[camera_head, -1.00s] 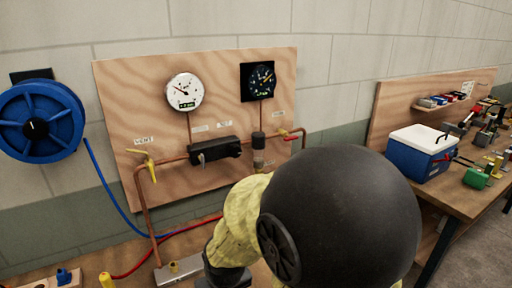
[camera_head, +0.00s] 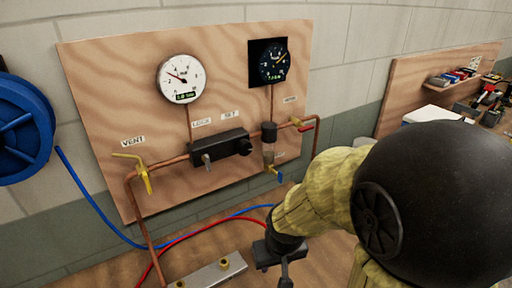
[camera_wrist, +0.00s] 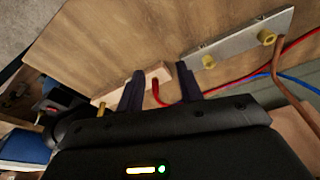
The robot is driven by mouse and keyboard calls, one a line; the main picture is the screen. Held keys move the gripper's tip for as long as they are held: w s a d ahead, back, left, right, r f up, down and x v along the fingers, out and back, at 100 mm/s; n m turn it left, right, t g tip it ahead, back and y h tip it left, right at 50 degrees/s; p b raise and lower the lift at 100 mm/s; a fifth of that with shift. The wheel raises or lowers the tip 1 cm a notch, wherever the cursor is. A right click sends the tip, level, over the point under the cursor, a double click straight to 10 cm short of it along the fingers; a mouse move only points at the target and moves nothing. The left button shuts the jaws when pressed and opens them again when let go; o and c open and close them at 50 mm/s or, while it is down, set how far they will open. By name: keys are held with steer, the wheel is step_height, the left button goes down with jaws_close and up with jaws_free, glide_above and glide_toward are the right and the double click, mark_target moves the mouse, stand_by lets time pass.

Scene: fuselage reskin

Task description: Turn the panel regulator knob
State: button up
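The plywood panel (camera_head: 100,90) carries a black regulator block (camera_head: 220,150) on a copper pipe. Its dark round knob (camera_head: 244,147) is at the right end, near the SET label (camera_head: 229,115). A small grey lever (camera_head: 207,160) hangs at the left, near the LOCK label (camera_head: 202,123). The knob does not show in the wrist view.
Above the regulator are a white gauge (camera_head: 181,79) and a dark gauge (camera_head: 272,62). A yellow vent valve (camera_head: 143,172) is at left, a red-handled valve (camera_head: 304,127) at right. Red and blue hoses and a metal manifold (camera_head: 214,272) lie below. A blue reel (camera_head: 22,128) hangs left.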

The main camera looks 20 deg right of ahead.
steer(key=shift+o, duration=0.6)
steer(key=shift+s, duration=0.1)
steer(key=o, duration=0.4)
steer(key=shift+c, duration=0.2)
steer(key=shift+o, duration=0.6)
steer(key=shift+w+d+r+p, duration=0.15)
steer(key=shift+w+d+p, duration=0.05)
steer(key=shift+w+p, duration=0.2)
steer(key=w+d+r+n+t+y+p, duration=0.3)
steer(key=w+t+p, duration=0.4)
steer(key=w+p, duration=0.55)
step_height(320, 180, up, 9)
steer(key=d+t+y+p, duration=0.2)
steer(key=t+p, duration=0.5)
steer(key=shift+s+r+n+t+y+p, duration=0.2)
steer(key=shift+s+n+t+y+p, duration=0.05)
steer(key=shift+n+t+y+p, duration=0.05)
